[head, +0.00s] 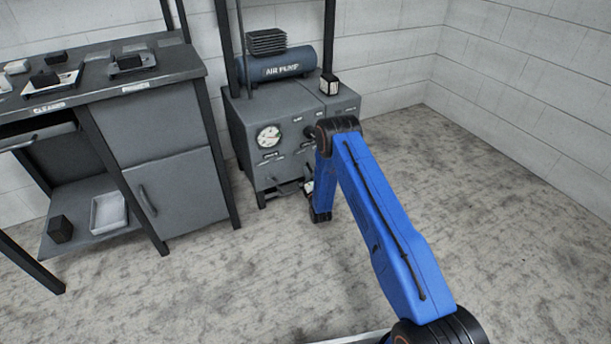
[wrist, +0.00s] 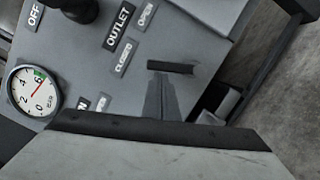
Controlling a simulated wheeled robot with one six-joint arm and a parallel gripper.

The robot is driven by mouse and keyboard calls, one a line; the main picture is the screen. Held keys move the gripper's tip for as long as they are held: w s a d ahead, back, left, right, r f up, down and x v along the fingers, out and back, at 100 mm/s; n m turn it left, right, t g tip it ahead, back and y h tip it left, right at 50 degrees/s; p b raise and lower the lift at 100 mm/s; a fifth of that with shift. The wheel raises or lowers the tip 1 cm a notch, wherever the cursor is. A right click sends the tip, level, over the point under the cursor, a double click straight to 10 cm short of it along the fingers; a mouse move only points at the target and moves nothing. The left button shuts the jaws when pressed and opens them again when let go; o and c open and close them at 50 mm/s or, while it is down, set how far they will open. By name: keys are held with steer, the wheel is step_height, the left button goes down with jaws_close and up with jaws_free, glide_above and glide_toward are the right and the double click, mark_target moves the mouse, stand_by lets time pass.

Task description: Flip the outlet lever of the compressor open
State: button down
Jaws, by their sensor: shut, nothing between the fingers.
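The compressor (head: 250,115) is a grey cabinet at the centre back of the head view, with a round gauge (head: 268,136) on its front. In the wrist view its panel shows an OUTLET label (wrist: 118,27), with CLOSED (wrist: 125,57) and OPEN (wrist: 146,16) labels beside it. A short dark bar (wrist: 184,68) lies right at my fingertips; I cannot tell whether it is the outlet lever or whether they touch. My gripper (wrist: 165,78) is shut and empty, close in front of the panel. In the head view, my arm largely hides it and part of the panel.
A black knob (wrist: 75,8) sticks out near the OFF label (wrist: 33,18). A blue air pump tank (head: 277,66) stands on the cabinet. A grey workbench (head: 185,75) is at the left. The floor at the right (head: 490,220) is clear.

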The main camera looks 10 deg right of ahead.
steer(key=m, duration=0.1)
steer(key=d+r+m, duration=0.1)
steer(key=m, duration=0.1)
steer(key=shift+w+d+r+m+g, duration=0.25)
steer(key=shift+d+m+g, duration=0.05)
steer(key=shift+g, duration=0.1)
steer(key=d+m, duration=0.1)
steer(key=m, duration=0.1)
steer(key=w+d+m+g, duration=0.1)
steer(key=m, duration=0.1)
steer(key=d+m, duration=0.2)
steer(key=shift+w+r+g, duration=0.15)
steer(key=shift+r+g, duration=0.15)
steer(key=shift+d, duration=0.15)
